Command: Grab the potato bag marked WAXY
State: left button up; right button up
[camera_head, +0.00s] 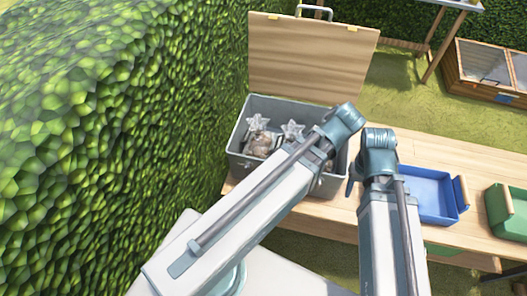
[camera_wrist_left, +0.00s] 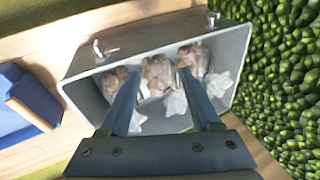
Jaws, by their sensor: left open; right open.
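A grey metal box (camera_head: 240,167) with its wooden lid raised holds three small bags of potatoes with pale gathered tops. In the head view the left bag (camera_head: 259,143) and the middle bag (camera_head: 291,132) show, and my left arm partly covers the right one. In the left wrist view the bags stand in a row: one at left (camera_wrist_left: 113,80), one in the middle (camera_wrist_left: 157,72), one at right (camera_wrist_left: 196,60). No WAXY marking is readable. My left gripper (camera_wrist_left: 159,74) is open over the box, its fingers either side of the middle bag. My right gripper (camera_head: 351,188) appears open beside the box's right end.
The box stands on a wooden table (camera_head: 455,165). A blue tray (camera_head: 437,203) and a green tray (camera_head: 497,212) with wooden handles lie to the right. A tall green hedge (camera_head: 110,130) rises close on the left. The raised lid (camera_head: 312,60) stands behind the box.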

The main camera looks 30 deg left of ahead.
pick_arm(q)
jog(key=w+a+f+n+t+y+b, duration=0.1)
jog(key=w+a+f+n+y+b, duration=0.4)
jog(key=f+b, duration=0.4)
jog(key=n+y+b, duration=0.3)
jog(key=n+b, duration=0.7)
jog(key=b, duration=0.5)
send_over(253, 135)
jog(key=d, duration=0.6)
jog(key=f, duration=0.5)
jog(key=shift+s+a, duration=0.15)
jog(key=shift+a, duration=0.55)
jog(key=shift+f, duration=0.1)
jog(key=x, duration=0.1)
jog(key=b+x, duration=0.1)
jog(key=x, duration=0.1)
jog(key=b+x, duration=0.1)
jog(key=shift+s+a+f, duration=0.2)
jog(key=shift+a+f, duration=0.05)
jog(key=shift+a, duration=0.1)
jog(key=shift+a+t, duration=0.25)
jog(key=shift+t, duration=0.05)
grip_shut()
